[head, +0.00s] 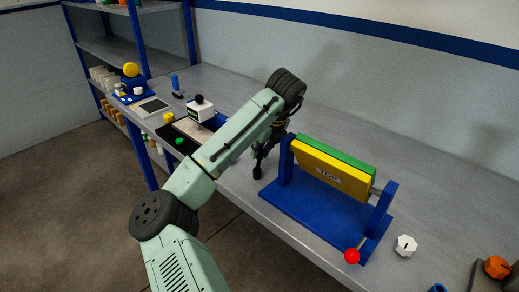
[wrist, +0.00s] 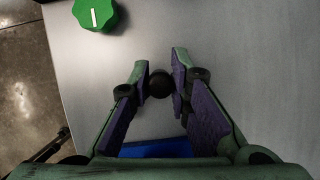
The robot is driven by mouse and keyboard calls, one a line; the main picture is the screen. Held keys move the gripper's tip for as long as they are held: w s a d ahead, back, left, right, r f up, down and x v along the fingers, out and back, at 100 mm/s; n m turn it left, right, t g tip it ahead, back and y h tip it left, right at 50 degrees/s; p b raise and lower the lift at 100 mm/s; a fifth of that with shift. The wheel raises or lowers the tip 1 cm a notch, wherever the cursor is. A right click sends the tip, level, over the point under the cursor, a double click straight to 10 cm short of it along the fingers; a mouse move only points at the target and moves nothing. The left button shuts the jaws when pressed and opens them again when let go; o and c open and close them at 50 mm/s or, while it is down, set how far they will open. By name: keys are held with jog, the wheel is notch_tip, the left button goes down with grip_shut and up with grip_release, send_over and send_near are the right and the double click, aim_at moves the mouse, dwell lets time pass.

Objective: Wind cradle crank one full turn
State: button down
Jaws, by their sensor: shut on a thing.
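The cradle has a blue base and two blue uprights (head: 384,209), with a yellow and green block (head: 318,172) tilted between them. My gripper (head: 257,173) reaches down at the left end of the cradle, partly hidden by my arm. In the wrist view my gripper (wrist: 161,84) has its purple-padded fingers closed on a black ball knob (wrist: 160,84). A strip of blue base (wrist: 155,149) shows below the knob. The crank arm behind the knob is hidden. A red ball (head: 352,256) on a thin lever sits at the cradle's right front.
A green dial (wrist: 95,13) lies near the knob, on the grey bench. White (head: 405,245) and orange (head: 497,267) dials stand right of the cradle. A black-topped white box (head: 201,108) and a blue cylinder (head: 175,82) stand left. The bench behind the cradle is clear.

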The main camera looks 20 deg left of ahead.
jog(key=c, duration=1.8)
grip_release()
jog(key=shift+s+f, duration=0.15)
jog(key=shift+f, duration=0.05)
jog(key=shift+c, duration=0.2)
jog(key=o, duration=0.4)
jog(key=shift+r, duration=0.15)
jog(key=shift+c, duration=0.2)
jog(key=v, duration=1.2)
jog(key=shift+a, duration=0.1)
